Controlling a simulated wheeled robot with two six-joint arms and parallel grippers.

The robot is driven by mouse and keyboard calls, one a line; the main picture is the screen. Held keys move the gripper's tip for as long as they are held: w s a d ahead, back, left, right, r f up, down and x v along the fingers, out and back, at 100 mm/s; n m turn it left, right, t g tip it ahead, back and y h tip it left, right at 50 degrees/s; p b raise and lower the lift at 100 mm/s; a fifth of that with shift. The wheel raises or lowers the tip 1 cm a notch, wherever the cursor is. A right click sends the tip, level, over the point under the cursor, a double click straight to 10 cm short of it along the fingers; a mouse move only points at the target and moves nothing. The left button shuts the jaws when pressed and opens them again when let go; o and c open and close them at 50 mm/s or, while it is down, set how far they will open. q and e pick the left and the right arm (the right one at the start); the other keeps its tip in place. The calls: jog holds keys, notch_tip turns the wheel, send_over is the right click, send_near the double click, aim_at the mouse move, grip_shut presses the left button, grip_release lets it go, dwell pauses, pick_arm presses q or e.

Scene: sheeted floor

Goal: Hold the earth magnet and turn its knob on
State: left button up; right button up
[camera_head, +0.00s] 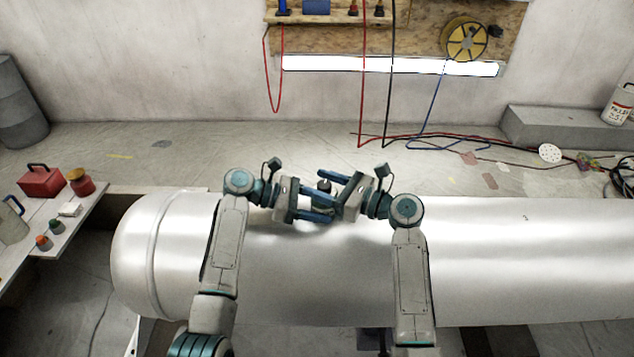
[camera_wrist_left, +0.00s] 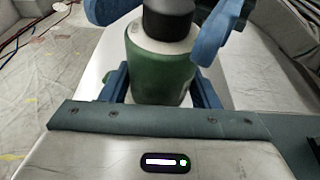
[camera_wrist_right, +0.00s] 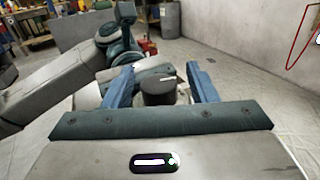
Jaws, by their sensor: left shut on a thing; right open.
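The earth magnet (camera_wrist_left: 158,75) is a green cylinder with a pale top and a black knob (camera_wrist_left: 168,20), upright on the big metal cylinder (camera_head: 480,250). In the head view it is mostly hidden between the grippers, with the dark knob (camera_head: 324,186) showing. My left gripper (camera_wrist_left: 160,88) is shut on the green body, one blue finger on each side. My right gripper (camera_wrist_right: 160,78) is open. Its blue fingers stand to either side of the black knob (camera_wrist_right: 158,90), with a visible gap on each side in the right wrist view.
A shelf (camera_head: 52,232) at the left holds a red box (camera_head: 41,181) and small jars. Red and black cables hang at the back wall and run along the floor. A grey block (camera_head: 560,130) stands at the back right. The metal cylinder's top is clear to the right.

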jog(key=v, duration=1)
jog(key=shift+s+d, duration=0.2)
jog(key=shift+d, duration=0.05)
